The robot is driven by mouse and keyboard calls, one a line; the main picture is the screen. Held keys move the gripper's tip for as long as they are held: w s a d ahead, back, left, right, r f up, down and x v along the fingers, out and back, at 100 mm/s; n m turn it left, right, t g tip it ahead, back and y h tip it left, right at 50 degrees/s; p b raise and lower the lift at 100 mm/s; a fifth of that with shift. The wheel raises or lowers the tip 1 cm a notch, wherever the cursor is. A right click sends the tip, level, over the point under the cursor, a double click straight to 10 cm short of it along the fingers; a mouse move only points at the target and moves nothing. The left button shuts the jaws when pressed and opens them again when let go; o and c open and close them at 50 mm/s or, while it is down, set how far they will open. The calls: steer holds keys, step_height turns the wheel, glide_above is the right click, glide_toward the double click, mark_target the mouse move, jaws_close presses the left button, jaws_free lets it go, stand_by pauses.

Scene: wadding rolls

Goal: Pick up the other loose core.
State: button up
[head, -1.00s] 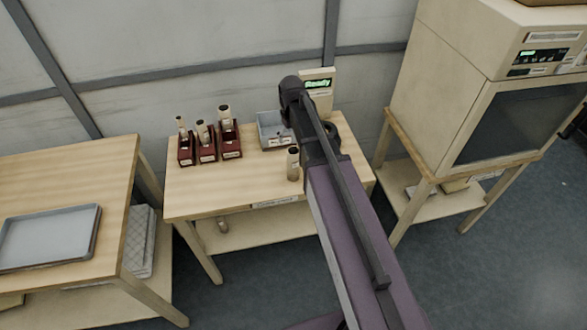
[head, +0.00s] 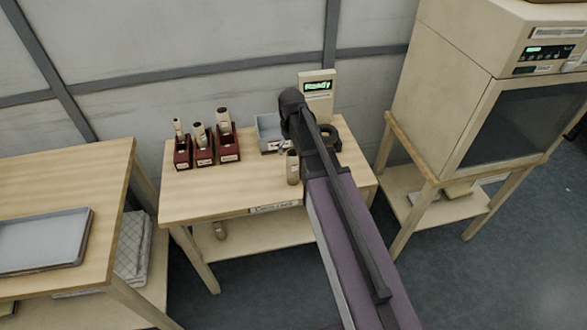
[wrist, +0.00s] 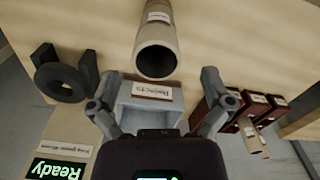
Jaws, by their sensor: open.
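A pale loose core (head: 292,168) with a label stands upright near the front of the small worktable (head: 215,195). It also shows in the wrist view (wrist: 157,50), open end towards the camera, at the top centre. My gripper (wrist: 160,82) is open and empty, with one finger on each side of the picture. The core's near end lies about between the fingertips' lines and a little beyond them, apart from both. In the head view my arm hides most of the gripper. Another small cylinder (head: 220,230) lies on the shelf below; I cannot tell if it is a core.
A grey tray (wrist: 150,105) labelled Rejects is behind the core. A black ring-shaped stand (wrist: 62,76) and the Ready display (head: 318,87) are beside it. Three dark red boxes (head: 204,154) holding cores stand at the left. The table's front left is clear.

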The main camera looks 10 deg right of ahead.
mark_target(293, 159)
steer(key=shift+f, duration=0.1)
steer(key=shift+d+f+b, duration=0.2)
steer(key=shift+f+b, duration=2.3)
steer(key=shift+b, duration=0.15)
steer(key=c, duration=1.1)
